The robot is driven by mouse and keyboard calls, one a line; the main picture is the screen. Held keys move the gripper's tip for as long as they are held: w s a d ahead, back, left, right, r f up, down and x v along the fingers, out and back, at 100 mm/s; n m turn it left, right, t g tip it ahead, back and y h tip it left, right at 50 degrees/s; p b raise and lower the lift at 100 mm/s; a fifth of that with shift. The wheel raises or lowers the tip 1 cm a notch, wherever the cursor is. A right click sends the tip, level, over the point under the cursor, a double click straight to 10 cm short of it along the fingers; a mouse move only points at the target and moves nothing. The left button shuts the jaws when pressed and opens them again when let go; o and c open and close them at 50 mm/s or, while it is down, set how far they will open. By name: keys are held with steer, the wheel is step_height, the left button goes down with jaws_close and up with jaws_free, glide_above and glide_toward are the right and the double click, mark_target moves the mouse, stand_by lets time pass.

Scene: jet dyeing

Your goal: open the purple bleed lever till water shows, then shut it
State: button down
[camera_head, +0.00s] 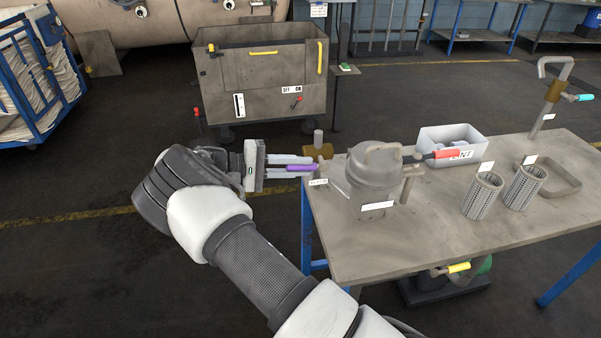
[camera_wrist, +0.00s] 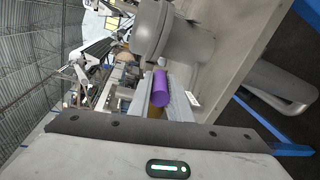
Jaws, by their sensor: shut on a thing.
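The purple bleed lever (camera_head: 301,168) sticks out to the left from a small brass valve (camera_head: 319,151) beside the grey lidded vessel (camera_head: 372,180) at the table's left end. My gripper (camera_head: 300,164) reaches it from the left, with its fingers shut on the purple handle. In the wrist view the purple lever (camera_wrist: 161,88) lies between the fingers, near their tips. The lever lies about level in the head view. No water shows at the valve; its outlet is too small to make out.
A red-handled lever (camera_head: 446,154) is on the vessel's right. A white bin (camera_head: 452,146), two mesh baskets (camera_head: 483,195) and a tray (camera_head: 560,180) stand on the table (camera_head: 430,245). A grey wheeled tub (camera_head: 262,75) is behind. Open floor lies left of the table.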

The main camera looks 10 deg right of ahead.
steer(key=shift+a+f+h+b, duration=0.1)
steer(key=shift+f+h+b, duration=0.5)
steer(key=shift+h+b, duration=0.4)
steer(key=c, duration=1.6)
jaws_free()
steer(key=shift+c, duration=0.2)
steer(key=a+b, duration=0.1)
steer(key=a, duration=1.1)
steer(key=shift+f, duration=0.1)
